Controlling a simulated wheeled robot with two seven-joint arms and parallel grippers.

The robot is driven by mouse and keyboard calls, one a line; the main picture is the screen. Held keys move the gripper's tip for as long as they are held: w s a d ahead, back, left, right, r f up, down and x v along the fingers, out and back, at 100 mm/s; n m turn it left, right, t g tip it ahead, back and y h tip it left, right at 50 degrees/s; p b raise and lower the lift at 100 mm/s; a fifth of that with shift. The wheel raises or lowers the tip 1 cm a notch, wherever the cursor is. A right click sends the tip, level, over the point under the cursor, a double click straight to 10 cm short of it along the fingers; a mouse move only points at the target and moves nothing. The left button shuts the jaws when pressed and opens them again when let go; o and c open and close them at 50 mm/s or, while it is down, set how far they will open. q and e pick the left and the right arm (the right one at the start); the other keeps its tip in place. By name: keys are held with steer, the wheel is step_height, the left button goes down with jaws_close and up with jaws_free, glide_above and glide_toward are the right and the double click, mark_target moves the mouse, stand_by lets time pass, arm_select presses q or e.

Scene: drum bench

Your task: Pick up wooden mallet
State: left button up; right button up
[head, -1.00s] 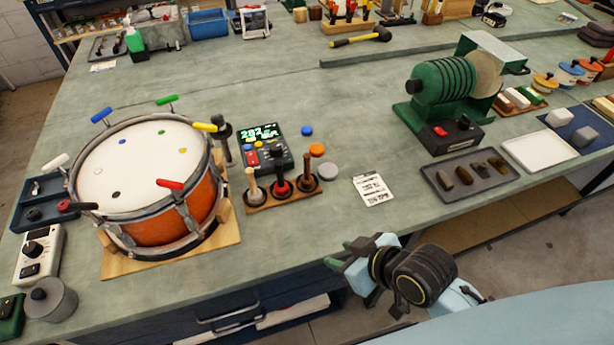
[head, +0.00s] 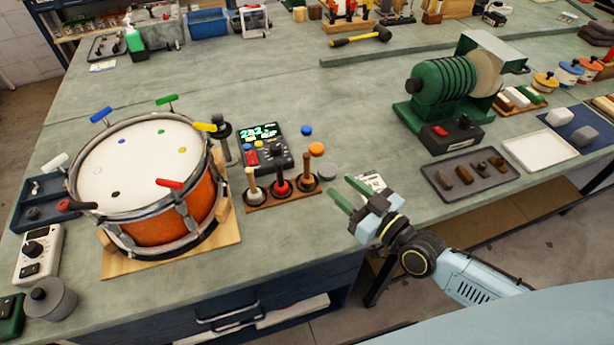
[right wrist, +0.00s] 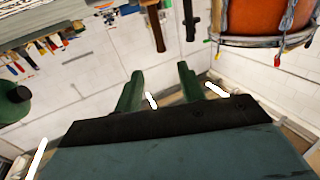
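A small wooden rack (head: 284,200) on the bench holds three upright tools. Their handles are pale wood (head: 252,178), red (head: 281,173) and brown wood (head: 307,172); their lower ends sit in the rack, so I cannot tell for certain which is the wooden mallet. My right gripper (head: 343,186) is open and empty, to the right of the rack and apart from it. In the right wrist view its two green fingers (right wrist: 160,70) are spread with nothing between them. A brown wooden handle (right wrist: 155,28) shows beyond them. My left gripper is not in view.
An orange drum (head: 160,228) stands left of the rack, with a control box (head: 265,150) behind. Colored discs (head: 306,131) lie nearby. A green grinding machine (head: 440,95) and a grey tray (head: 470,177) stand right.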

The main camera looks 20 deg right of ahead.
mark_target(309, 160)
steer(key=x, duration=1.2)
steer(key=shift+w+a+b, duration=0.2)
steer(key=shift+w+b, duration=0.05)
steer(key=shift+b, duration=0.1)
jaws_close()
